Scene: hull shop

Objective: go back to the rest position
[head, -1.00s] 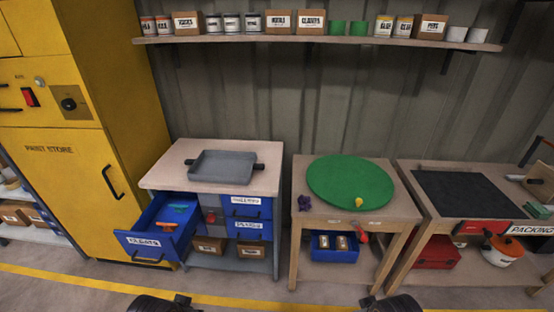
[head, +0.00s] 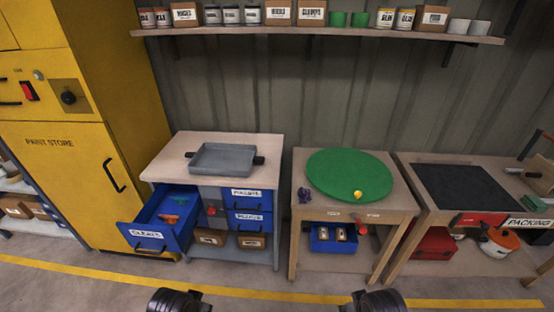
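My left arm shows at the bottom edge of the head view, left of centre, as a dark rounded link. My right arm shows in the same way at the bottom edge, right of centre. The fingers of both grippers are out of view, so whether they are open or shut does not show. Both arms are low, in front of the furniture and apart from it.
A blue drawer (head: 152,238) stands open with orange and teal items inside, under a bench with a grey tray (head: 226,158). A green disc (head: 340,178) lies on the middle table. A yellow paint store cabinet (head: 60,185) stands left. Floor in front looks clear.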

